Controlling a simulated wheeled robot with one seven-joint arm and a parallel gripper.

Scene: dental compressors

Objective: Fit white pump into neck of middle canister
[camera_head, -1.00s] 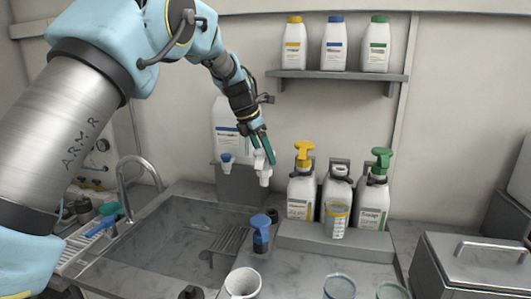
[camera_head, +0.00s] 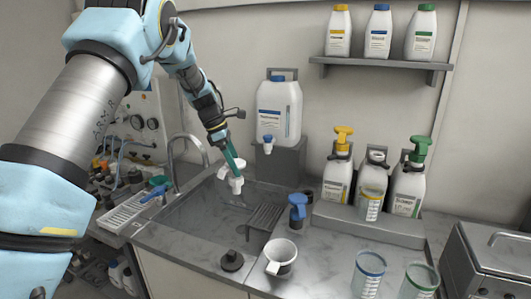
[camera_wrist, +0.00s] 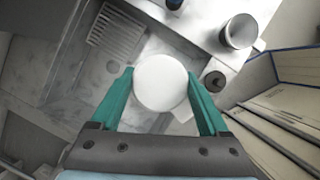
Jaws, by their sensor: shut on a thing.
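My gripper (camera_head: 233,168) is shut on the white pump (camera_head: 236,185) and holds it in the air over the sink. In the wrist view the pump's round white top (camera_wrist: 160,83) sits between my two green fingers (camera_wrist: 160,88). The middle canister (camera_head: 371,177) is white and stands in a grey holder at the right, between a canister with a yellow pump (camera_head: 337,177) and one with a green pump (camera_head: 408,188). The middle canister carries no pump, and a clear measuring cup (camera_head: 370,205) stands in front of it, hiding its lower part. The pump is well left of the canisters.
A blue pump (camera_head: 298,206) stands on the counter, with a white jug (camera_head: 280,256) nearer. Two clear cups, blue-rimmed (camera_head: 368,274) and green-rimmed (camera_head: 419,281), stand at the front. Three bottles stand on the shelf (camera_head: 385,66).

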